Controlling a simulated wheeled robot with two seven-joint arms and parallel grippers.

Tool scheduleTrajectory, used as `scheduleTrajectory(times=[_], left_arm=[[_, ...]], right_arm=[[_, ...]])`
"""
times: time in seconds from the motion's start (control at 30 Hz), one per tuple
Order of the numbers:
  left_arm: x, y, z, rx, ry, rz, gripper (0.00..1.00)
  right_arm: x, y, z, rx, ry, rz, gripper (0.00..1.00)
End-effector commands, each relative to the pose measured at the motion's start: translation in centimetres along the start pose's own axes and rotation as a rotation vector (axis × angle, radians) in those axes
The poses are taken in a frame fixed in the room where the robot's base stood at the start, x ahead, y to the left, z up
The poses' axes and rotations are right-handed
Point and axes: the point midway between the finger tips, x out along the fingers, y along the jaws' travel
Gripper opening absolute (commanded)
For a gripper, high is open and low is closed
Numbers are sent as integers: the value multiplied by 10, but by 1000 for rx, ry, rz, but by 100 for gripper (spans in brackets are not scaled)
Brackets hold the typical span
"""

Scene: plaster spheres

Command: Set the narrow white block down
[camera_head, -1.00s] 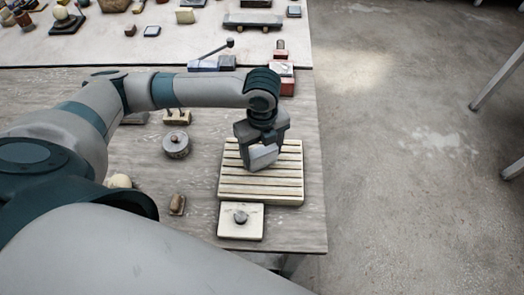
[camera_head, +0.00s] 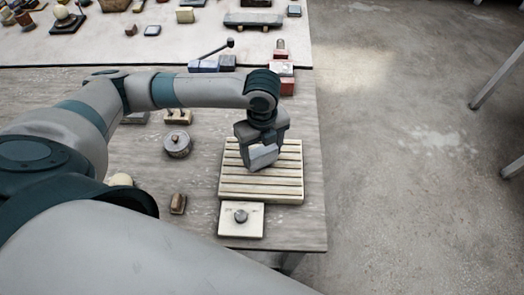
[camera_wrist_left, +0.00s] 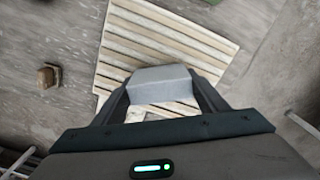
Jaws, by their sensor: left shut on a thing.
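The narrow white block (camera_wrist_left: 160,84) is between the fingers of my left gripper (camera_wrist_left: 160,100) in the left wrist view. It looks pale grey there, and its ends are partly hidden by the fingers. In the head view the block (camera_head: 263,156) shows at the tips of my left gripper (camera_head: 262,160), over the slatted cream board (camera_head: 285,187). My left gripper points down and is shut on the block. I cannot tell whether the block touches the slats. My right gripper is not in view.
A cream plate with a grey knob (camera_head: 241,228) lies in front of the slatted board. A small brown block (camera_head: 178,203) and a round grey tin (camera_head: 177,144) stand to the left. Red and blue blocks lie behind. The table's right edge is close to the board.

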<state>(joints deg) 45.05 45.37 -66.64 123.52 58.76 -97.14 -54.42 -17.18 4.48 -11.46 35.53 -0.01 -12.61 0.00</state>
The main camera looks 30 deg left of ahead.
Motion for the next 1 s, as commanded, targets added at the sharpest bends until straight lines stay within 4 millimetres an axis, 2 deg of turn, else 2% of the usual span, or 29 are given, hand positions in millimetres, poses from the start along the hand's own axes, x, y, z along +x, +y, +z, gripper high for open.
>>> scheduleTrajectory(times=[0.93,0.97,1.0], left_arm=[[13,0,0,0,0,-1,27],[13,0,0,0,0,-1,73],[13,0,0,0,0,-1,83]], right_arm=[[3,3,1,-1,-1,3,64],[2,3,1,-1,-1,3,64],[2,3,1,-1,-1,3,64]])
